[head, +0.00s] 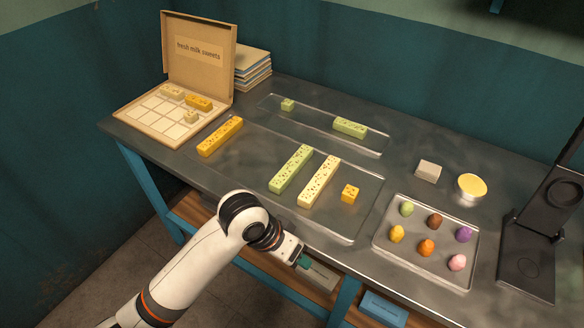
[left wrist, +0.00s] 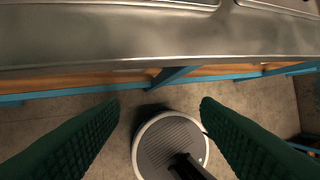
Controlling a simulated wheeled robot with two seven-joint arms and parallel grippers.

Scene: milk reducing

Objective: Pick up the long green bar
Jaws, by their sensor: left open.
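The long green bar (head: 291,169) lies on the clear tray (head: 340,233) in the middle of the table, in the head view. A long pale yellow bar (head: 319,181) lies just to its right, apart from it. My left gripper (head: 303,262) is in front of the table's front edge, below and nearer than the green bar. In the left wrist view its two dark fingers (left wrist: 160,138) are spread with nothing between them. The bar does not show in that view. My right gripper is not in view.
A shorter green bar (head: 350,127) lies on the back tray. A partitioned box (head: 150,124) stands at left; a tray of coloured sweets (head: 417,258) at right.

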